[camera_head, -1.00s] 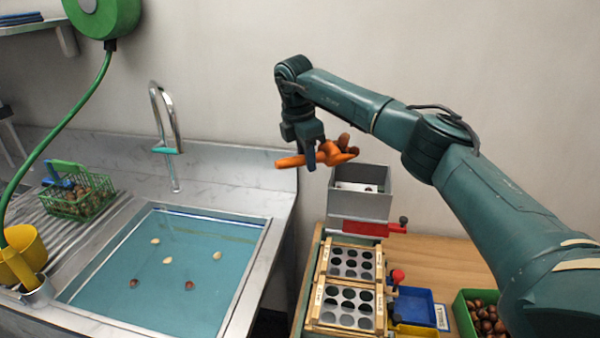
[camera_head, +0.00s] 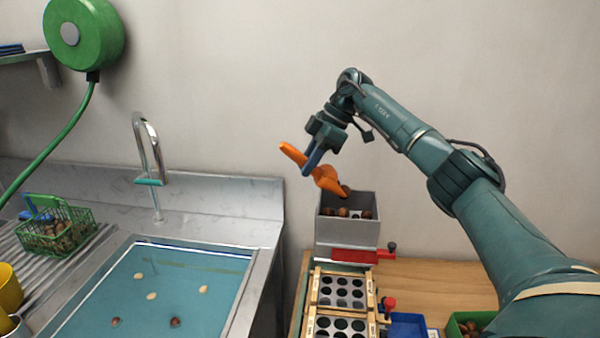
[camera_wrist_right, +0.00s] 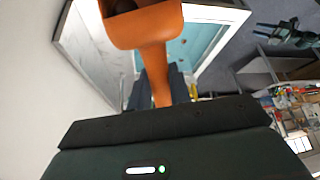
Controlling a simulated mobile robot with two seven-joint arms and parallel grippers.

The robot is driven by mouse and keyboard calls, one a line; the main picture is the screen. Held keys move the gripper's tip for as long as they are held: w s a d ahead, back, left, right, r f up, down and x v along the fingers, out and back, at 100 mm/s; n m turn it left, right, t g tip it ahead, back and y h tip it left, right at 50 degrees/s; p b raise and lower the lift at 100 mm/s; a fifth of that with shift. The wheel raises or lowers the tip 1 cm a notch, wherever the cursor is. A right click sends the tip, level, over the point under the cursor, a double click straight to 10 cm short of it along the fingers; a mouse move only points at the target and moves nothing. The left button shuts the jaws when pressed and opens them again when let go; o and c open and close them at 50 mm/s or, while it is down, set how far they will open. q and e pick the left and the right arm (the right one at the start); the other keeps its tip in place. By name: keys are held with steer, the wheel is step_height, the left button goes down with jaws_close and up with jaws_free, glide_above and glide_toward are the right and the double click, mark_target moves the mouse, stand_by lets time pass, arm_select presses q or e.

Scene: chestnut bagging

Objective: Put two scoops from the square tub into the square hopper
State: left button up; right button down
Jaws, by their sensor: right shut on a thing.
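My right gripper (camera_head: 312,165) is shut on the handle of an orange scoop (camera_head: 328,180). The scoop tilts bowl-down over the grey square hopper (camera_head: 346,235), with a chestnut showing at its lip. Several brown chestnuts (camera_head: 355,213) lie inside the hopper. In the right wrist view the scoop (camera_wrist_right: 145,27) stands out beyond the fingers (camera_wrist_right: 155,95), with something dark in its bowl. A green tub (camera_head: 453,328) with chestnuts is at the lower right, partly hidden by my right arm and cut by the frame edge. My left gripper is not in view.
A red slide (camera_head: 350,256) sits below the hopper, above wooden-framed trays with round holes (camera_head: 340,292). A blue bin (camera_head: 408,325) is beside them. At left are a water-filled sink (camera_head: 150,290), a tap (camera_head: 150,150) and a green basket (camera_head: 55,232).

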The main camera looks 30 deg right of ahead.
steer(key=d+r+y, duration=0.1)
steer(key=s+d+t+y, duration=0.1)
steer(key=shift+d+r+y, duration=0.3)
steer(key=shift+r, duration=0.1)
steer(key=shift+s+d+r+t+y, duration=0.2)
steer(key=shift+d+r+t+y, duration=0.1)
steer(key=shift+d+y, duration=0.25)
steer(key=shift+s+d+r+t+y, duration=0.2)
steer(key=shift+d+r+y, duration=0.1)
steer(key=shift+d+y, duration=0.25)
steer(key=shift+a, duration=0.1)
